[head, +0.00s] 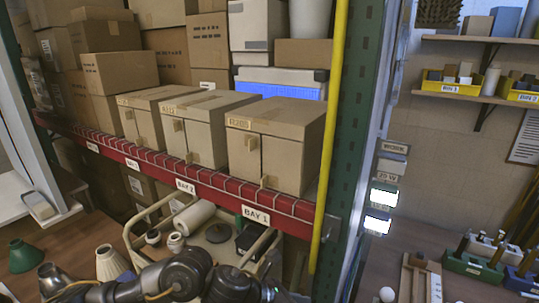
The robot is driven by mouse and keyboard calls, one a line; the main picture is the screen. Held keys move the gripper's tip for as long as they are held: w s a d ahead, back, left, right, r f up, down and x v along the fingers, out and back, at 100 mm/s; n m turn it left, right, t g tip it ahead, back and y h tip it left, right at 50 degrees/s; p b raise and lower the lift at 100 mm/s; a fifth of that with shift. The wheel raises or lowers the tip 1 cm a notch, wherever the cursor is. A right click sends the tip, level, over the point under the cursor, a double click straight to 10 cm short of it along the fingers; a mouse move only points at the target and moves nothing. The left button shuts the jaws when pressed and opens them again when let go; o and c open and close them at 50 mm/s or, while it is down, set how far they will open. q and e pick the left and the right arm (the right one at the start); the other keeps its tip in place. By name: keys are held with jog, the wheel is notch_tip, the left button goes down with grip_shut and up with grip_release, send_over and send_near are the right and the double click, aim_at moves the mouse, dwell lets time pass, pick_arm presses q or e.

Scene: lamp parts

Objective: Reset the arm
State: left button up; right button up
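A dark jointed arm of mine (180,274) crosses the bottom edge of the head view, from the lower left to just left of the middle. A yellow cable runs along it. It lies in front of the cream wire-sided basket or cart (131,238) and hides its lower part. I see no gripper fingers on it; its far end is cut off by the bottom edge. I cannot make out a second arm or the right gripper.
Cardboard boxes (273,142) stand on a red-edged shelf (215,188) above the cart. A yellow pole (333,130) and green upright (362,140) rise right of centre. Lamp shades (111,262) sit lower left. Tool holders (470,264) stand on the right bench.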

pick_arm(q)
jog(key=s+a+f+n+t+y, duration=0.15)
jog(key=a+n, duration=0.35)
jog(key=n, duration=0.5)
jog(key=a+f+n+t+y, duration=0.2)
jog(key=a+f+n+t, duration=0.15)
jog(key=n, duration=0.65)
jog(key=a+f+n+t+y, duration=0.2)
jog(key=a+n, duration=0.3)
jog(key=n, duration=0.4)
jog(key=s+a+f+n+g+y, duration=0.3)
jog(key=s+a+f+n, duration=0.3)
jog(key=s+a+n, duration=0.3)
jog(key=s+a+f+n+g+y, duration=0.3)
jog(key=s+a+f+n, duration=0.4)
jog(key=s+a, duration=0.3)
notch_tip(320, 180, down, 29)
jog(key=s+g+b, duration=0.1)
jog(key=b, duration=0.5)
jog(key=s+a+f+b, duration=0.1)
jog(key=s+f+b, duration=0.2)
jog(key=s+f, duration=0.5)
jog(key=s+a+f+g+b, duration=0.1)
jog(key=s+f+b, duration=0.2)
jog(key=s+f, duration=0.6)
notch_tip(320, 180, down, 6)
jog(key=shift+a+f, duration=0.1)
jog(key=shift+a, duration=0.25)
